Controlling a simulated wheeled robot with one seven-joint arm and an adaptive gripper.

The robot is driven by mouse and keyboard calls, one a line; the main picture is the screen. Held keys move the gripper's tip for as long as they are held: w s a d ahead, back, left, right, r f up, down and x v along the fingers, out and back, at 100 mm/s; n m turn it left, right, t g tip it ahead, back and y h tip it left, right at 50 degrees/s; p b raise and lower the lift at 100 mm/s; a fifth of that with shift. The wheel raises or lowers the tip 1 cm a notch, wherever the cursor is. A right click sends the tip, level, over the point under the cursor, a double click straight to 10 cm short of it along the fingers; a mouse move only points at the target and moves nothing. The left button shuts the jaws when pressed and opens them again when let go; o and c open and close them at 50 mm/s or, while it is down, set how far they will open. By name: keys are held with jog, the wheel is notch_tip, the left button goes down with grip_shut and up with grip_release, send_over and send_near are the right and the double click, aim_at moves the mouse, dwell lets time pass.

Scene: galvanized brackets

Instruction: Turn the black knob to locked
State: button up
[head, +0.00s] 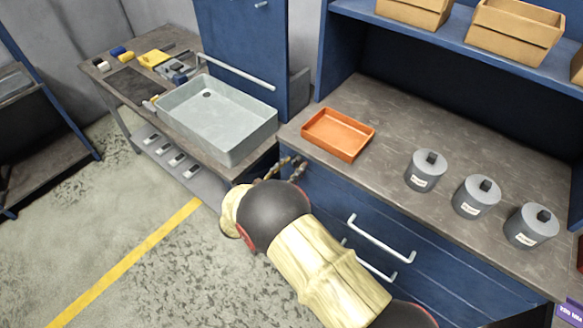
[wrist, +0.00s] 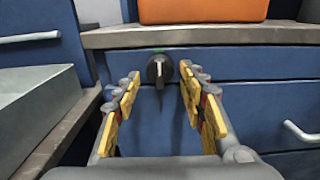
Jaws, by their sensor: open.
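The black knob (wrist: 159,70) sits on the blue cabinet front, just under the counter edge, in the wrist view. Its grip bar stands about upright, and a small green mark shows just above it. My gripper (wrist: 160,77) is open, with one yellow-padded finger to the left of the knob and one to the right. A gap shows on both sides of the knob; I cannot tell how far the fingertips reach towards it. In the head view my gripper (head: 285,166) is at the cabinet front below the counter edge. The knob cannot be made out there.
An orange tray (head: 338,134) lies on the counter (head: 385,105) above. Three grey lidded canisters (head: 426,171) stand to its right. A grey basin (head: 215,118) is at the left. Drawer handles (head: 380,238) stick out to the right of my gripper.

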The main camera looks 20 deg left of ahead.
jog(key=c, duration=0.3)
jog(key=c, duration=0.7)
jog(key=m+b, duration=1.2)
jog(key=a+m+b, duration=0.1)
jog(key=m+b, duration=0.5)
jog(key=shift+w+r, duration=0.15)
jog(key=shift+r, duration=0.25)
dwell(0.5)
jog(key=o, duration=0.9)
